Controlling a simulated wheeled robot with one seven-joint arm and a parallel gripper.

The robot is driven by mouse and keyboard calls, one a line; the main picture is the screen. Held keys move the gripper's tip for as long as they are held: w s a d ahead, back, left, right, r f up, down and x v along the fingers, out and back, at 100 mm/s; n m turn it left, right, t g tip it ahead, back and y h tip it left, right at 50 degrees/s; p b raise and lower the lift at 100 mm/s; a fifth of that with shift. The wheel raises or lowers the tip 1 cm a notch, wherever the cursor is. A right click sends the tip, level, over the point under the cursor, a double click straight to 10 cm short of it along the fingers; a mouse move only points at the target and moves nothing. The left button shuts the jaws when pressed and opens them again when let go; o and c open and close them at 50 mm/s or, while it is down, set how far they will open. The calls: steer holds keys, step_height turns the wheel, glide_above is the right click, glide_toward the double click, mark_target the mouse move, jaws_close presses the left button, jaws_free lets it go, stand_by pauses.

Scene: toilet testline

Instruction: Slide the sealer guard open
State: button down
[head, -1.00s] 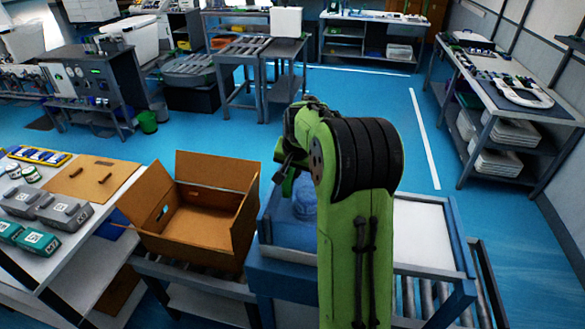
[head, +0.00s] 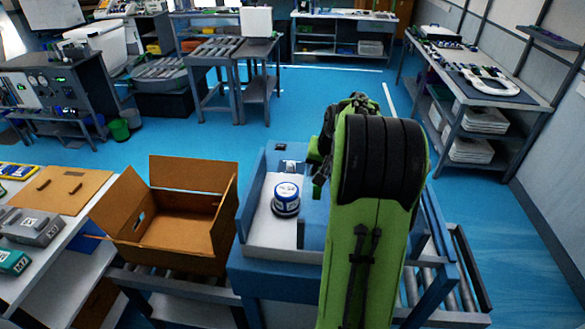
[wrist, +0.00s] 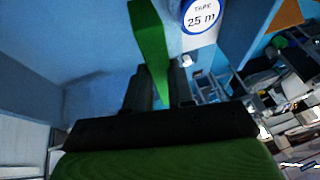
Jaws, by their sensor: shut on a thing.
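The sealer (head: 262,262) is a blue machine with a pale bed in front of me in the head view. A blue-and-white round tape roll or tub (head: 286,196) stands uncovered on its bed. In the wrist view its top reads "TAPE 25 m" (wrist: 203,14). The blue sealer guard (head: 313,228) shows at the right of the bed, mostly hidden behind my green arm. My gripper (wrist: 160,92) is shut on a green upright bar (wrist: 150,45), which looks like the guard's handle. In the head view my arm hides most of the gripper.
An open cardboard box (head: 185,225) stands on rollers just left of the sealer. A side table (head: 75,240) with boxes is farther left. A roller conveyor (head: 465,275) runs at the right.

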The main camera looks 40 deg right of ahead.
steer(key=s+d, duration=0.3)
steer(key=s, duration=0.1)
steer(key=shift+d, duration=0.35)
steer(key=c, duration=1)
jaws_free()
steer(key=shift+o, duration=0.2)
steer(key=p+v, duration=0.2)
steer(key=v, duration=1.4)
steer(key=shift+p, duration=0.4)
steer(key=shift+f, duration=0.1)
